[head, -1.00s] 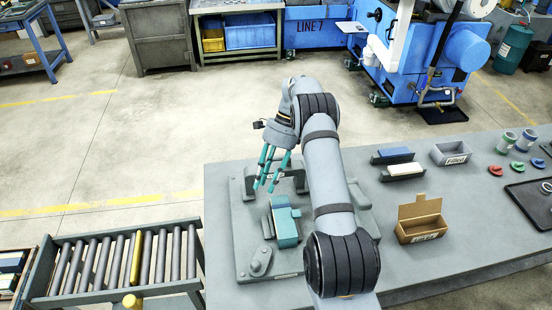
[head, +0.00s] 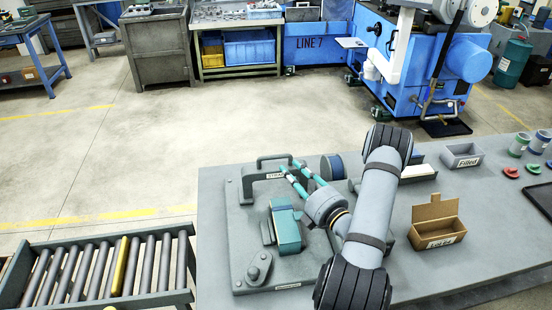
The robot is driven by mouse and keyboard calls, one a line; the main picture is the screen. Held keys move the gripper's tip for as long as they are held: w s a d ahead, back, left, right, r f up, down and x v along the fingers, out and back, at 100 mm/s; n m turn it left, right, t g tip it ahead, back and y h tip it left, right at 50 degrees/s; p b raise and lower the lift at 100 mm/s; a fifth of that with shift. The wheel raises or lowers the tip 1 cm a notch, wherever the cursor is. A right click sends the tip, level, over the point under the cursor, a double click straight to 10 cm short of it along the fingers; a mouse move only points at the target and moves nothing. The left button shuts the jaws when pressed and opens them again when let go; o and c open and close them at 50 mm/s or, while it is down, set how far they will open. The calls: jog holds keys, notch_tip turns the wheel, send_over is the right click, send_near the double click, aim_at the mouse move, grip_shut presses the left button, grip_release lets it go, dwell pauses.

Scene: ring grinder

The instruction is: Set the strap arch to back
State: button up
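The strap arch (head: 272,158) is a dark grey handle-shaped arch at the back of a grey fixture plate (head: 236,215) on the bench. A bar with a partly hidden label starting "STRA" lies at its foot. My gripper (head: 290,166) reaches in from the right, its teal fingers pointing up and left. The fingers are apart, with the tips at the arch's right end. I cannot tell whether they touch it or stand around it. A teal block (head: 286,226) sits on the plate in front of the arch.
A dark blue spool (head: 332,167) stands right of the fingers. An open cardboard box (head: 437,222) and a grey bin labelled "Filled" (head: 461,155) are farther right. A roller conveyor (head: 100,268) adjoins the bench at left. A grey knob part (head: 258,268) is at the plate's front.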

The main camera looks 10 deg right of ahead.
aim_at(276, 157)
jog(key=p+x, duration=0.3)
jog(key=x, duration=0.5)
jog(key=shift+w+a+r+p, duration=0.15)
jog(key=shift+w+a+p, duration=0.1)
jog(key=shift+p, duration=0.05)
jog(key=shift+w+a, duration=0.15)
jog(key=shift+w, duration=0.3)
jog(key=c, duration=0.4)
grip_shut()
